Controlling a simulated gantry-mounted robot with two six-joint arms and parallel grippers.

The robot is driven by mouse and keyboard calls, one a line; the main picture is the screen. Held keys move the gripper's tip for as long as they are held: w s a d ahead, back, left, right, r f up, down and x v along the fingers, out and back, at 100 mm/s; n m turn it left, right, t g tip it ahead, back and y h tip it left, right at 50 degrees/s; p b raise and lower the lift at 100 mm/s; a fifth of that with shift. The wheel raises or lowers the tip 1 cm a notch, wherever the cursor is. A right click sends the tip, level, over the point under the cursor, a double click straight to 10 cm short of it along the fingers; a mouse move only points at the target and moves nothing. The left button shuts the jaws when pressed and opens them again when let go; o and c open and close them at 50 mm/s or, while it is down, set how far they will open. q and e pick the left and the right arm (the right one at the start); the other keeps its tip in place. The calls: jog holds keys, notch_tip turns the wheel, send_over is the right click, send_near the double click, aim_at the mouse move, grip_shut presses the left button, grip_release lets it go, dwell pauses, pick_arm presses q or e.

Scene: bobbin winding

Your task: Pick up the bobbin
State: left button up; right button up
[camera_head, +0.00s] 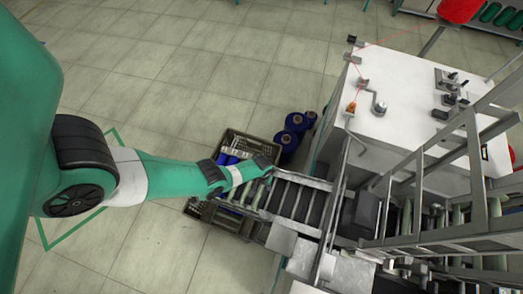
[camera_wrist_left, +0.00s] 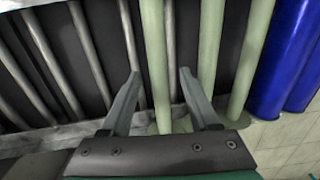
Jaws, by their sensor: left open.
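My left gripper (camera_wrist_left: 160,72) is open above a rack of parallel bars and tubes. In the left wrist view a slim pale green bobbin tube (camera_wrist_left: 154,45) runs between its two fingers, and the fingers are not shut on it. Two more pale green tubes (camera_wrist_left: 211,40) (camera_wrist_left: 252,55) lie to the right, then blue ones (camera_wrist_left: 283,60). I cannot tell which of these is the bobbin meant. In the head view the left gripper (camera_head: 268,173) is small at the rack's (camera_head: 300,203) left end. The right gripper is not in view.
A dark crate (camera_head: 262,143) stands on the floor behind my left wrist, beside blue spools (camera_head: 290,137). A white machine cabinet (camera_head: 395,90) and a metal frame (camera_head: 470,170) stand to the right. The tiled floor is open at the back left.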

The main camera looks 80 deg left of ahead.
pick_arm(q)
jog(key=shift+r, duration=0.1)
grip_shut()
dwell(0.3)
